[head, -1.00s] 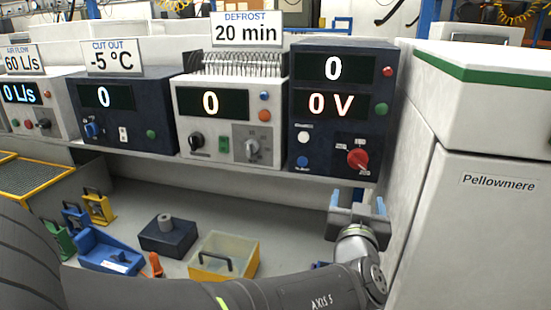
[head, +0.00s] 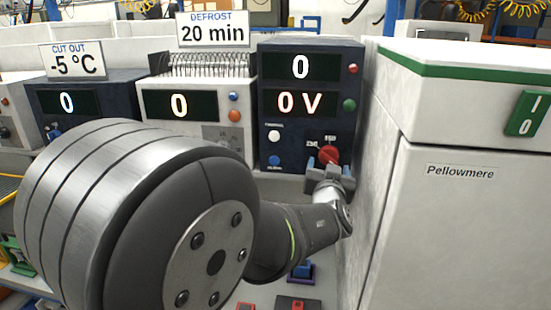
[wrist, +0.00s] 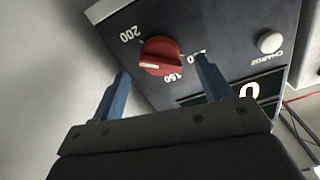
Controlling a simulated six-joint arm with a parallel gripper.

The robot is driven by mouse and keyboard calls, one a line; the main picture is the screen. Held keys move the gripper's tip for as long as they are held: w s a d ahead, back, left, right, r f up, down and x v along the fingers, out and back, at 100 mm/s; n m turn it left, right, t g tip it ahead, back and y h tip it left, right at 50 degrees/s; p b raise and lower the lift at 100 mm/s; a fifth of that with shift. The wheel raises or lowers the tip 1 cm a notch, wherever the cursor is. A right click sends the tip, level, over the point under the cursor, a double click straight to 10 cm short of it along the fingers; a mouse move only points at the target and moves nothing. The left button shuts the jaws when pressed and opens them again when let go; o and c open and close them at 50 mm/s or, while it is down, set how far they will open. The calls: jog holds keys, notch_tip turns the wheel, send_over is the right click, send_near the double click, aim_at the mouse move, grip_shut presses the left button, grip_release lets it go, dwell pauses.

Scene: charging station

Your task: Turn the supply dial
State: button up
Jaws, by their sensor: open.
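The supply dial is a red knob (head: 329,154) at the lower right of the dark blue unit (head: 267,112), whose displays read 0 and 0 V. In the wrist view the red dial (wrist: 161,57) has a white pointer mark, with 200 and 150 printed around it. My gripper (head: 324,166) is just below and in front of the dial. In the wrist view its two blue fingers (wrist: 162,80) are spread, one toward each side of the dial, with nothing held. I cannot tell whether the fingertips touch the dial or panel.
A white cabinet (head: 450,240) labelled Pellowmere, with a green switch (head: 527,114), stands close on the right. A white defrost unit (head: 152,107) stands left of the dark blue unit. A white round button (wrist: 270,41) is on the panel near the dial.

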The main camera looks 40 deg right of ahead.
aim_at(328, 162)
jog(key=shift+x, duration=2.1)
jog(key=c, duration=1)
